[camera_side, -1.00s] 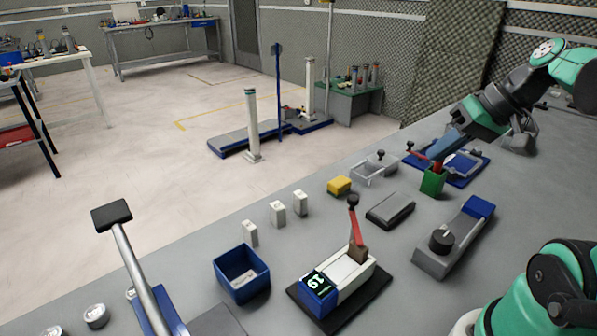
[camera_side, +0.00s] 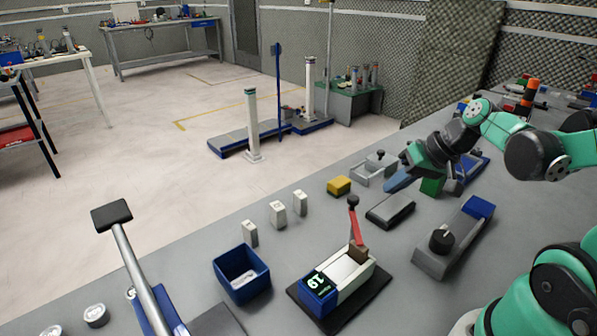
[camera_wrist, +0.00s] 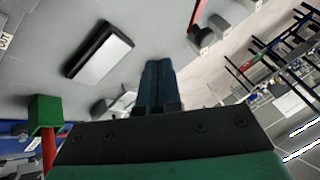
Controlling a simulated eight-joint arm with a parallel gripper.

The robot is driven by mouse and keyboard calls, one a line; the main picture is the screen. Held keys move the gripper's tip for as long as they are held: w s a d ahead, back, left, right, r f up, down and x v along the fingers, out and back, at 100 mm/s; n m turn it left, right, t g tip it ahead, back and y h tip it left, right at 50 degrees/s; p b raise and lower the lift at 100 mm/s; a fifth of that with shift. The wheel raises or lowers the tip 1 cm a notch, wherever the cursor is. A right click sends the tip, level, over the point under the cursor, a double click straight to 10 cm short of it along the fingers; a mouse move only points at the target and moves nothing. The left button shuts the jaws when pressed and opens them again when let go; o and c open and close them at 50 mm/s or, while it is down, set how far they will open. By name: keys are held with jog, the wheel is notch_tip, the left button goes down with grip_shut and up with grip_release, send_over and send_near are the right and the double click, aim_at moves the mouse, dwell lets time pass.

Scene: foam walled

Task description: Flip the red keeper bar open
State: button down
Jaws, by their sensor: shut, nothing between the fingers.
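A red bar (camera_side: 356,227) with a black knob on top stands nearly upright from a brown block, on a white and blue fixture (camera_side: 352,289) with a number display. A second red bar (camera_wrist: 48,150) joins a green block (camera_wrist: 45,113) at the left of the wrist view; the green block also shows in the side view (camera_side: 432,186). I cannot tell which red bar is the keeper. My gripper (camera_side: 388,187) is shut and empty above the dark grey block (camera_side: 391,210), apart from both bars. Its blue fingers (camera_wrist: 158,68) show together in the wrist view.
A yellow block (camera_side: 339,186) and a grey fixture with a knob (camera_side: 376,167) stand behind. A grey and blue fixture (camera_side: 455,240) with a black dial is at right. White blocks and an open blue bin (camera_side: 242,272) are at left.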

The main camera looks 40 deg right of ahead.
aim_at(354, 198)
jog(key=shift+w+a+f, duration=0.3)
jog(key=shift+w+a, duration=0.25)
jog(key=shift+a, duration=0.35)
jog(key=shift+w+a+f, duration=0.25)
jog(key=shift+w+a, duration=0.25)
jog(key=shift+a, duration=0.35)
jog(key=shift+w+n+y, duration=0.35)
jog(key=shift+n+y, duration=0.05)
jog(key=shift+n, duration=0.5)
jog(key=w+n+g+y, duration=0.1)
jog(key=n, duration=0.1)
jog(key=w+a+n+g+y, duration=0.1)
jog(key=n, duration=0.2)
jog(key=w+a+n+g+y, duration=0.1)
jog(key=n, duration=0.1)
jog(key=shift+a+n+g, duration=0.2)
jog(key=shift+n+g, duration=0.1)
jog(key=shift+g, duration=0.1)
jog(key=shift+s, duration=0.15)
jog(key=shift+s, duration=0.65)
